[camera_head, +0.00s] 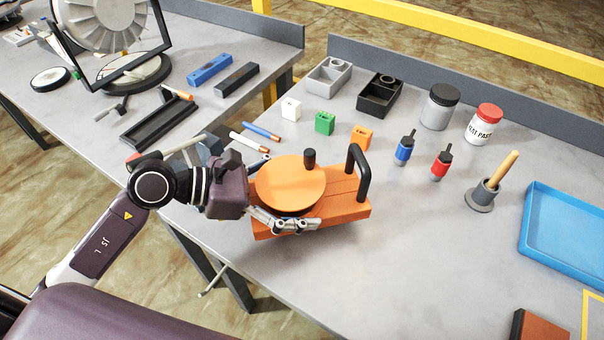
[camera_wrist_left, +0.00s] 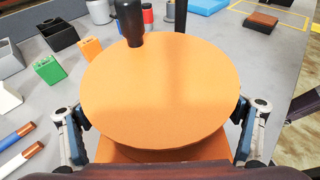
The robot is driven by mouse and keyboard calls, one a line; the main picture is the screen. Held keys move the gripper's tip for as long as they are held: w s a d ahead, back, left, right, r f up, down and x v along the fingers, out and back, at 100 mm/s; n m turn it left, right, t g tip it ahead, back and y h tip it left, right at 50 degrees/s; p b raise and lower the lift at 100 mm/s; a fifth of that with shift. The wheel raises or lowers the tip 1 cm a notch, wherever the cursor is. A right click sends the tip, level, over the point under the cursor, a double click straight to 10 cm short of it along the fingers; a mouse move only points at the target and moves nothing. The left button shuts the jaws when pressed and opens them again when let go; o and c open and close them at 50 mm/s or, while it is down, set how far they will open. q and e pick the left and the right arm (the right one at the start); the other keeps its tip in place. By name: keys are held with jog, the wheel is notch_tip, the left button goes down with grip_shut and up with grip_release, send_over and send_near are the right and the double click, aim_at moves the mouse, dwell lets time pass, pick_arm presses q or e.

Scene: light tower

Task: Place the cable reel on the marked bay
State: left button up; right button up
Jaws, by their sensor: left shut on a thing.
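The cable reel (camera_head: 290,183) is orange, with a round disc, a black crank knob and a black handle on a flat base. It is over the front part of the grey workbench (camera_head: 400,240); I cannot tell whether its base touches the top. My left gripper (camera_head: 288,192) is shut on the reel, a finger on each side of the disc. In the left wrist view the disc (camera_wrist_left: 160,95) fills the middle between the fingers (camera_wrist_left: 160,125). The marked bay, a yellow outline (camera_head: 586,315), is at the bottom right, partly cut off.
A reddish-brown block (camera_head: 540,326) lies beside the bay. The bench front right of the reel is clear.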

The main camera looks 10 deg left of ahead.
pick_arm(q)
jog(key=shift+f, duration=2.25)
jog(key=shift+f, duration=0.1)
jog(key=shift+f, duration=0.1)
jog(key=o, duration=2)
jog(key=shift+f, duration=0.1)
